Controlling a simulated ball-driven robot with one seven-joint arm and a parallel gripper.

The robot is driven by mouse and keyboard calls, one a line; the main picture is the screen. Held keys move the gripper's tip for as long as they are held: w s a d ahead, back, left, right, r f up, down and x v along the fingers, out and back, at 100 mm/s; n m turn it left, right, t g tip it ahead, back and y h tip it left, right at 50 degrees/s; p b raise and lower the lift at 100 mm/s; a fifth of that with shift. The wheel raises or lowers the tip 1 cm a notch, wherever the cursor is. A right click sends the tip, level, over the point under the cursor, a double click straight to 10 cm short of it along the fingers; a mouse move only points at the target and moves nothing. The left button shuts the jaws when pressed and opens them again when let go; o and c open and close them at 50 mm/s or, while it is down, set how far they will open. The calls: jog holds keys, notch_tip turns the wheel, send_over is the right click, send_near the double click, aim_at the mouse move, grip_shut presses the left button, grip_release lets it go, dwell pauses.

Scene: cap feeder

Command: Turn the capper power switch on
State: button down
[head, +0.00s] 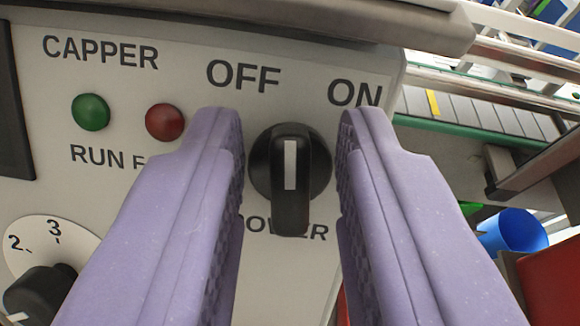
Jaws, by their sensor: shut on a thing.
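The capper power switch (290,181) is a black rotary knob with a white pointer line, on a pale panel (215,35). The label OFF is at its upper left, ON at its upper right, and POWER below is partly hidden. The pointer line stands nearly upright in the picture, between the two labels. My gripper (290,170) has its two purple fingers on either side of the knob and is shut on it. The fingers hide part of the panel and lettering.
A green lamp (90,112) and a red lamp (165,122) sit left of the fingers. Another black knob (40,295) with a numbered dial is at lower left. A conveyor (480,108) and a blue cylindrical thing (512,231) are beyond the panel's right edge.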

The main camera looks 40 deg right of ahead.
jog(key=m+p, duration=0.2)
jog(key=m+h+p, duration=0.1)
jog(key=m+p, duration=0.1)
jog(key=shift+r+g, duration=0.25)
jog(key=shift+g, duration=0.15)
jog(key=shift+s+d+f+m+g+h+p, duration=0.1)
jog(key=shift+m+g+h+p, duration=0.15)
jog(key=shift+m+p, duration=0.75)
jog(key=shift+f+m+g+h+p, duration=0.1)
jog(key=shift+m+g+h+p, duration=0.15)
jog(key=shift+m+p, duration=0.75)
jog(key=shift+m+b, duration=0.3)
jog(key=shift+m, duration=0.3)
jog(key=c, duration=1.2)
grip_release()
jog(key=shift+o, duration=0.2)
jog(key=v, duration=0.7)
jog(key=shift+s+a, duration=0.25)
jog(key=shift+a, duration=0.05)
